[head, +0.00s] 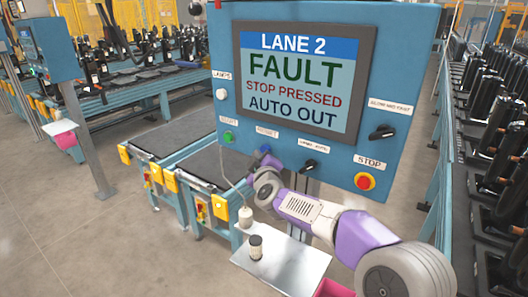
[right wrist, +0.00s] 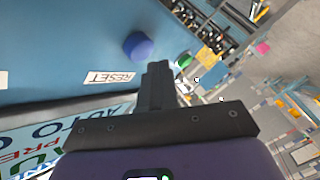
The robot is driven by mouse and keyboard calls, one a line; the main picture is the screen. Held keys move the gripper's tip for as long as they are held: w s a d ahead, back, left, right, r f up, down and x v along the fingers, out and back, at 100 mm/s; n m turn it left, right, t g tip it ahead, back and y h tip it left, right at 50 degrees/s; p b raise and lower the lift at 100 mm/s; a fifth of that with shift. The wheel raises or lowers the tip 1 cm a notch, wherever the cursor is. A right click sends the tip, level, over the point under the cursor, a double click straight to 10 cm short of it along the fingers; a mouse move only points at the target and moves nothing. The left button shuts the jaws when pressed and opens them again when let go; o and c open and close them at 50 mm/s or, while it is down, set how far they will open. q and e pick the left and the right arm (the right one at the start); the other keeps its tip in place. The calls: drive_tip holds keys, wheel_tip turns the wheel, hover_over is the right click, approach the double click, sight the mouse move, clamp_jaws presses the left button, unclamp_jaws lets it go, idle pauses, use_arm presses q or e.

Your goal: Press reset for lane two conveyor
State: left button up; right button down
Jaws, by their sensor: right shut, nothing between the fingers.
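The blue lane 2 control box (head: 395,60) faces me, its screen (head: 303,80) reading LANE 2, FAULT, STOP PRESSED, AUTO OUT. The blue reset button (head: 265,148) is on its lower face, partly hidden by my right gripper (head: 264,160). In the right wrist view the round blue button (right wrist: 138,46) shows beside the RESET label (right wrist: 110,78). My right gripper (right wrist: 158,68) is shut and empty, its tips close to the button and apart from it in the picture; contact is not visible. My left gripper is not in view.
Beside the reset button are a green button (head: 228,137), a black selector switch (head: 309,166) and a red stop button (head: 364,181). A metal shelf (head: 283,262) with a small jar (head: 256,247) is below. Conveyors (head: 190,135) stand behind left; a rack of black compressors (head: 490,120) is right.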

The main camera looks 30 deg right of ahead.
drive_tip(key=shift+d, duration=0.1)
drive_tip(key=shift+w+d, duration=0.2)
drive_tip(key=shift+d, duration=0.1)
drive_tip(key=shift+w+d, duration=0.2)
drive_tip(key=shift+d, duration=0.3)
idle(1.2)
drive_tip(key=shift+s+a+p, duration=0.4)
drive_tip(key=shift+a+p, duration=0.25)
drive_tip(key=shift+a, duration=0.2)
drive_tip(key=shift+s+a+p, duration=0.3)
drive_tip(key=shift+a+p, duration=0.1)
drive_tip(key=shift+a, duration=0.35)
drive_tip(key=shift+s+a+p, duration=0.35)
drive_tip(key=shift+a, duration=0.45)
drive_tip(key=shift+s+a+p, duration=0.3)
drive_tip(key=shift+a+p, duration=0.1)
drive_tip(key=shift+a, duration=0.35)
